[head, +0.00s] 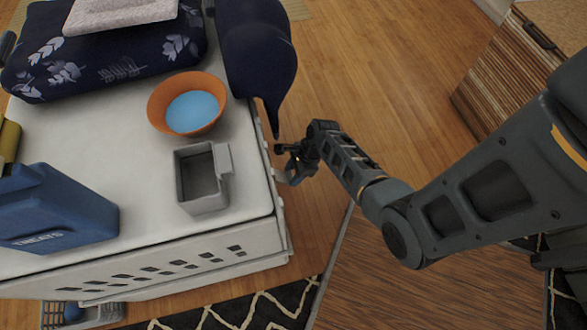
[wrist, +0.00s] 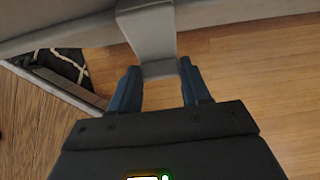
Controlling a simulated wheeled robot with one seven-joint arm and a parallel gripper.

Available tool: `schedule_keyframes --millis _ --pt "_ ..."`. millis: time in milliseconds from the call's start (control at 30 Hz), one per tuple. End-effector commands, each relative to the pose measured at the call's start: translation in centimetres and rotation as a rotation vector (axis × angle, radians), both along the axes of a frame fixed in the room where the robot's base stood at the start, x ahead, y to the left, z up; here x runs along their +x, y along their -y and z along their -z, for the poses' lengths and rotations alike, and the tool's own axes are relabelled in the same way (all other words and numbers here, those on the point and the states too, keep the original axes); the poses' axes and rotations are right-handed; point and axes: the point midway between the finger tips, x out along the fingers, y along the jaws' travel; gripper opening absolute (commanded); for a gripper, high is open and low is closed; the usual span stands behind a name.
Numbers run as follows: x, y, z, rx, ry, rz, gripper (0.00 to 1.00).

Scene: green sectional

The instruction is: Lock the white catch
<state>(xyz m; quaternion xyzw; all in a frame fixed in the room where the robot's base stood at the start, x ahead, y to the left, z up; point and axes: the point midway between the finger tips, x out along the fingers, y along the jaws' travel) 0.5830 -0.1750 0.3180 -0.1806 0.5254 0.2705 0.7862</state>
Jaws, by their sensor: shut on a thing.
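The white catch (wrist: 147,32) hangs as a flat tab from the edge of the white crate, and its lower end is between my fingers in the wrist view. In the head view a small part of the catch (head: 281,177) shows at the crate's right side. My gripper (wrist: 160,72) is shut on the catch's lower end, one blue finger on each side. In the head view my gripper (head: 288,160) is beside the right side of the white crate (head: 150,272). I cannot tell from these views whether the catch is latched.
On the crate's top stand an orange bowl (head: 161,113) with blue inside, a grey open box (head: 190,205), a blue container (head: 50,215) and a dark patterned cushion (head: 110,60). A dark blue object (head: 256,50) overhangs the edge near my gripper.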

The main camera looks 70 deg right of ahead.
Motion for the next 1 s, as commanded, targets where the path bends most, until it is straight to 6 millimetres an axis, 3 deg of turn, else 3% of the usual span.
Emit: schedule_keyframes --millis 300,667,1000 --pt "0.0 0.0 0.0 0.0 0.0 0.0 0.0" --pt "0.0 0.0 0.4 0.022 0.027 0.002 0.0" --pt "0.4 -0.3 2.1 0.153 0.193 0.004 0.0"
